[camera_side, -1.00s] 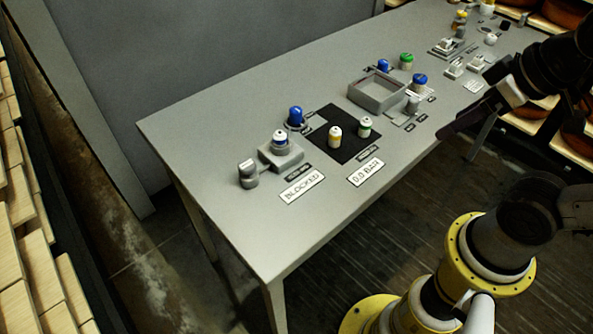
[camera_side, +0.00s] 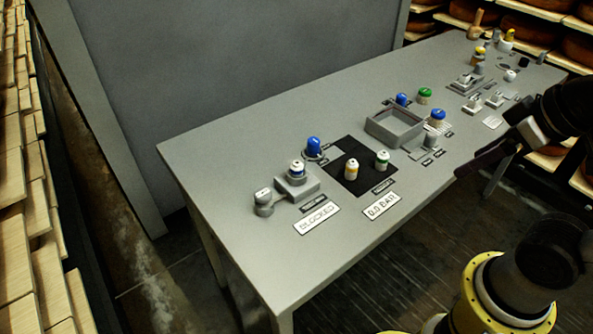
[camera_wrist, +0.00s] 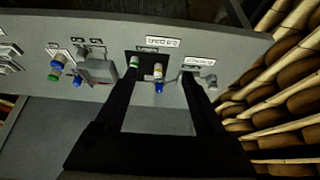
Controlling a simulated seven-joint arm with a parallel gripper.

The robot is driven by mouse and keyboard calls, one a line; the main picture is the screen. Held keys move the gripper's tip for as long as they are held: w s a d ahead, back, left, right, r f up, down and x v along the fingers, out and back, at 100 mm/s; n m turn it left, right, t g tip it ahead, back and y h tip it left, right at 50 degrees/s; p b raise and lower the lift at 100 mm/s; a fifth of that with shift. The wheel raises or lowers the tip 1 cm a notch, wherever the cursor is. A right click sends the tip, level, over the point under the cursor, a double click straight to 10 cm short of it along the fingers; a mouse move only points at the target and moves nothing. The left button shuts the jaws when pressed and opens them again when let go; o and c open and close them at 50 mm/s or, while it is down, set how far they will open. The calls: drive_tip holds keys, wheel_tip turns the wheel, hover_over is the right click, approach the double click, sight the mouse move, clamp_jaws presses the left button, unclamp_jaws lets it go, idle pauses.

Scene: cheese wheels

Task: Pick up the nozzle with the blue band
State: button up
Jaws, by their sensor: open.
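A nozzle with a yellow-orange band (camera_side: 351,168) and one with a green band (camera_side: 382,160) stand on a black mat (camera_side: 340,148). My gripper (camera_side: 461,173) is open and empty, to the right of these nozzles and well apart from the blue-banded one. In the wrist view its fingers (camera_wrist: 160,78) point toward the mat area.
A grey knob (camera_side: 263,199) is left of the block. A grey open tray (camera_side: 372,131) stands farther right, with blue and green capped items near it. The table's front left area is bare.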

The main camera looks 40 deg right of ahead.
drive_tip(key=w+a+r+n+g, duration=0.2)
drive_tip(key=w+a+r+n, duration=0.1)
drive_tip(key=w+r+n, duration=1)
drive_tip(key=n+g, duration=0.4)
drive_tip(key=n, duration=0.4)
hover_over(297, 162)
wheel_tip(297, 162, down, 15)
wheel_tip(297, 162, down, 7)
drive_tip(key=shift+s+f, duration=0.15)
drive_tip(key=shift+f, duration=2.85)
drive_tip(key=shift+c, duration=0.2)
